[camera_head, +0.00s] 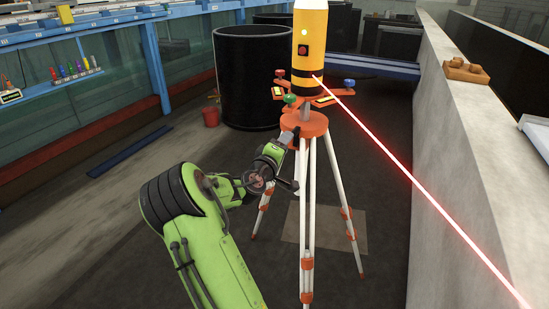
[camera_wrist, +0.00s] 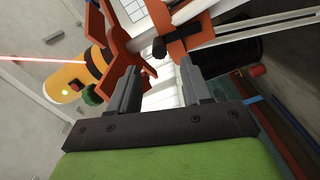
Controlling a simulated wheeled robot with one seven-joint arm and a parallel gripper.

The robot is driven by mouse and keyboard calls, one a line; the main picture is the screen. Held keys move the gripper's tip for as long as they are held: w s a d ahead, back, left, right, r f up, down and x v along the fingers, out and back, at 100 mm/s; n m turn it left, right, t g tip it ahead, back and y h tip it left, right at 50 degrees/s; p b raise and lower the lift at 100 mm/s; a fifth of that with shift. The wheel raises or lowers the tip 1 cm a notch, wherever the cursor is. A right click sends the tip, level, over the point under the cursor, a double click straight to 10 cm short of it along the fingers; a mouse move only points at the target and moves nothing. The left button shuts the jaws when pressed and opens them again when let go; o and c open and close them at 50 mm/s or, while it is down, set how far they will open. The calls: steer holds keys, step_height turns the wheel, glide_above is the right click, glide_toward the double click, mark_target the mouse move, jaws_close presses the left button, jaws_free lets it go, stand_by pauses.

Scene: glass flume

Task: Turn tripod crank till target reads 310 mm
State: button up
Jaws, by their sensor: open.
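The tripod (camera_head: 307,190) has white legs and an orange head, and stands on a light board on the dark floor. A yellow laser level (camera_head: 310,50) sits above the tripod head and sends a red beam to the lower right. My gripper (camera_head: 288,150) is beside the left of the tripod, just below its head. In the wrist view my gripper's two dark fingers (camera_wrist: 160,85) are apart with nothing held between them. Beyond the fingertips a black knob (camera_wrist: 160,46), probably the crank handle, shows against the orange tripod parts. No target reading can be made out.
A low concrete wall (camera_head: 475,140) runs along the right, with a brown block (camera_head: 466,71) on top. A large black drum (camera_head: 257,75) and a small red bucket (camera_head: 210,116) stand behind. The glass flume (camera_head: 90,105) lies left. Floor between is mostly clear.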

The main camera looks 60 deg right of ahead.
steer(key=s+a, duration=0.1)
steer(key=a, duration=0.8)
steer(key=shift+s+b, duration=0.2)
steer(key=shift+b, duration=0.25)
steer(key=shift+d, duration=0.1)
